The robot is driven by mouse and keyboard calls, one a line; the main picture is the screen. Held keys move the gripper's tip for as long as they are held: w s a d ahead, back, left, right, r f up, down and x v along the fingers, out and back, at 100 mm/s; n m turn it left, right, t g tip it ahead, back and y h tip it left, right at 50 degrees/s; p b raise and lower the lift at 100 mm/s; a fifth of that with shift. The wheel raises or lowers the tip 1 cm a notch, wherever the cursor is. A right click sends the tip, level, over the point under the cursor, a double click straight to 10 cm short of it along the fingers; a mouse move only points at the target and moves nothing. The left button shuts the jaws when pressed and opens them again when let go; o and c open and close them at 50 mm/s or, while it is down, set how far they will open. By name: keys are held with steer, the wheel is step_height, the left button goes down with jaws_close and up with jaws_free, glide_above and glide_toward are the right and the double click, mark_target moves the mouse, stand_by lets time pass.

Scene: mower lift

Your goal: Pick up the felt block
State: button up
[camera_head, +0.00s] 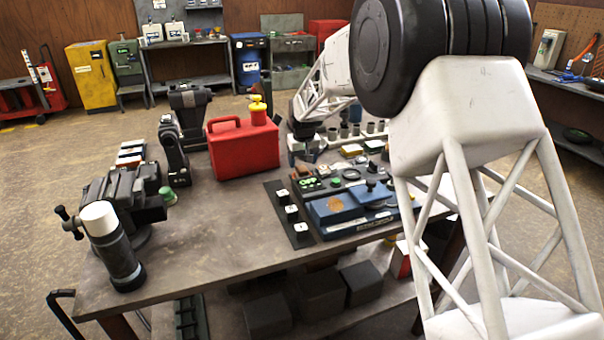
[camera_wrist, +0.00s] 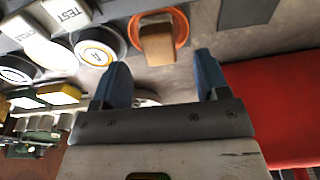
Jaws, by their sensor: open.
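In the wrist view, a brown block (camera_wrist: 157,42) rests on an orange round dish (camera_wrist: 181,29). It looks like the felt block, but I cannot be sure of its material. My gripper (camera_wrist: 163,80) has its two blue fingers spread apart, with nothing between them. The block lies beyond the fingertips, roughly in line with the gap, and nothing touches it. In the head view, my gripper (camera_head: 304,150) is low over the workbench, to the right of the red jug. I cannot make out the block for certain in that view.
The red jug (camera_head: 243,148) stands close beside my gripper and fills the right of the wrist view (camera_wrist: 282,105). Labelled round pieces (camera_wrist: 94,50) crowd the wrist view's upper left. A blue box (camera_head: 335,208) and a vise (camera_head: 118,198) stand on the workbench (camera_head: 215,240); its front middle is clear.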

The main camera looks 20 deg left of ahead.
mark_target(302, 168)
steer(key=shift+w+a+f, duration=0.1)
steer(key=shift+f, duration=0.95)
steer(key=shift+w+a+f, duration=0.1)
steer(key=shift+f, duration=0.95)
steer(key=c, duration=1)
